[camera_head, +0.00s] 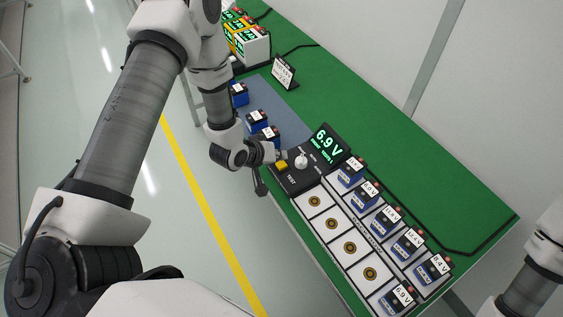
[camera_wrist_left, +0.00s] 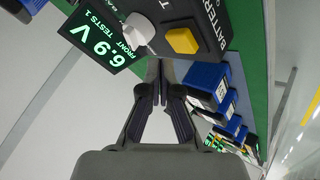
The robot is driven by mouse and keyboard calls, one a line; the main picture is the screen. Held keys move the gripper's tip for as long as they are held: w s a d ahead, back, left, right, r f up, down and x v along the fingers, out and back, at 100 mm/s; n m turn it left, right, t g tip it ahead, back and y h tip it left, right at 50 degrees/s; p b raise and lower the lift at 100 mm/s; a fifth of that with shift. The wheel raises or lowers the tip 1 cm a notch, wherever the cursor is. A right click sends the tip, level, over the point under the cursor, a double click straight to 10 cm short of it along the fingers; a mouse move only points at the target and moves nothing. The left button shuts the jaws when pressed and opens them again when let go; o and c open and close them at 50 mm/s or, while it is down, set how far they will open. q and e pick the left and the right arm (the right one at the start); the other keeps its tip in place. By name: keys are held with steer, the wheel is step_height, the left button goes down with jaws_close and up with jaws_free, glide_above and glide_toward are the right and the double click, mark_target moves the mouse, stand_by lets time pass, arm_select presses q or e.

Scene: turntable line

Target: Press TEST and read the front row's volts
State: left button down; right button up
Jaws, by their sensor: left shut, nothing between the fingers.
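The battery tester (camera_head: 296,180) stands on the green bench with its display (camera_head: 326,141) lit, reading 6.9 V; the wrist view display (camera_wrist_left: 102,42) also reads "FRONT TESTS 1". The yellow TEST button (camera_head: 281,165) shows larger in the wrist view (camera_wrist_left: 181,41), beside a white knob (camera_head: 301,161). My left gripper (camera_head: 278,154) is shut and empty, close by the button; in the wrist view its fingertips (camera_wrist_left: 159,72) look apart from it. The front row has several empty pads (camera_head: 350,247) and one blue battery (camera_head: 398,300) labelled 6.9V at its near end. My right gripper is out of view.
The back row holds several labelled blue batteries (camera_head: 385,221). More blue batteries (camera_head: 258,118) stand on a grey-blue mat (camera_head: 284,113) behind my left wrist. A small sign (camera_head: 284,73) and a yellow-strapped battery group (camera_head: 250,42) stand farther back. The bench's right side is clear.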

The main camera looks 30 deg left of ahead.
mark_target(280, 165)
arm_select(q)
step_height(280, 165, up, 5)
steer(key=p, duration=0.3)
steer(key=shift+f, duration=0.2)
steer(key=shift+f, duration=0.1)
stand_by(0.4)
steer(key=s+f+m+g+y+b, duration=0.1)
steer(key=s+f+g+b, duration=0.1)
steer(key=s+f, duration=0.3)
steer(key=s+d+f+m+g+y+b, duration=0.1)
steer(key=s+f, duration=0.5)
steer(key=s, duration=0.7)
steer(key=s+f+m+g+y+b, duration=0.1)
steer(key=s+f+m+g+b, duration=0.1)
steer(key=s+f+g+b, duration=0.3)
steer(key=s+f, duration=0.1)
steer(key=s, duration=0.3)
steer(key=shift+s+d+f+m+g, duration=0.25)
steer(key=shift+s+d+m+g, duration=0.05)
steer(key=shift+s+m, duration=0.1)
steer(key=shift+w, duration=0.15)
